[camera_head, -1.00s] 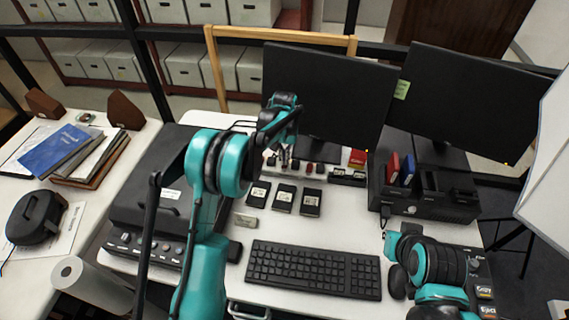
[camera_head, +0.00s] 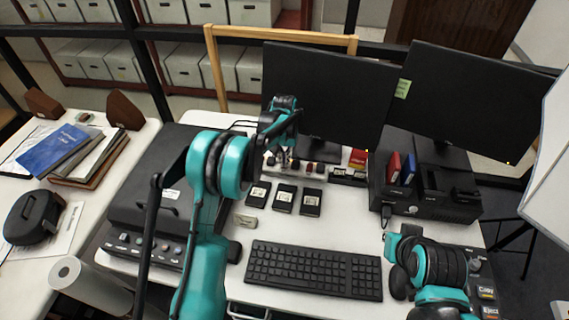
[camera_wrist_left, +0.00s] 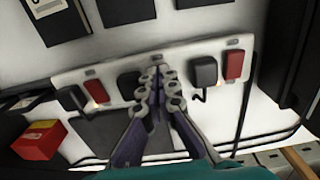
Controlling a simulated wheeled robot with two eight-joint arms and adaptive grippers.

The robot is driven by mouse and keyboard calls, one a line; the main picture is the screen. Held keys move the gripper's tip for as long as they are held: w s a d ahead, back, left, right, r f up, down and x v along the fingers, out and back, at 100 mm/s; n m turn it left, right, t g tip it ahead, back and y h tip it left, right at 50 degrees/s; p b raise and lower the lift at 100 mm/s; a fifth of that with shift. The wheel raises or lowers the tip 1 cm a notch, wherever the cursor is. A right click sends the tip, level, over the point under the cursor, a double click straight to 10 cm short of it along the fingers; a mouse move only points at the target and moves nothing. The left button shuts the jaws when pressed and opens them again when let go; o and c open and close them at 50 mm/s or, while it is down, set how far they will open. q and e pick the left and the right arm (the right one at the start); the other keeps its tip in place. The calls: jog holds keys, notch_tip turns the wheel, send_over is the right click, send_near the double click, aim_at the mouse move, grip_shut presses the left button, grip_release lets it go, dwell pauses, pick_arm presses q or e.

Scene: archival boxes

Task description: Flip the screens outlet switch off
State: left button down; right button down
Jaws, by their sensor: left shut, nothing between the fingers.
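A white outlet strip (camera_wrist_left: 185,52) with black plugs and red rocker switches runs across the left wrist view. One red switch (camera_wrist_left: 234,65) shows on the right, beside a black plug (camera_wrist_left: 203,71). Another red switch (camera_wrist_left: 97,91) shows on the left, with a bright glow at its edge. My left gripper (camera_wrist_left: 159,78) is shut and empty, its tips over the middle of the strip. The tips hide what is behind them; contact cannot be told. I cannot read which outlet is for the screens. In the head view my left gripper (camera_head: 279,155) is at the strip behind the black cartridges.
Two monitors (camera_head: 331,95) (camera_head: 470,105) stand behind the strip. A keyboard (camera_head: 314,270) and several black cartridges (camera_head: 284,199) lie in front. A black drive dock (camera_head: 430,203) stands at the right. A red box (camera_wrist_left: 40,140) and loose cables are close to the strip.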

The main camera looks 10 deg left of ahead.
pick_arm(q)
jog(key=shift+f, duration=0.25)
jog(key=shift+r, duration=0.2)
jog(key=shift+r+p, duration=2.1)
jog(key=shift+r, duration=1.25)
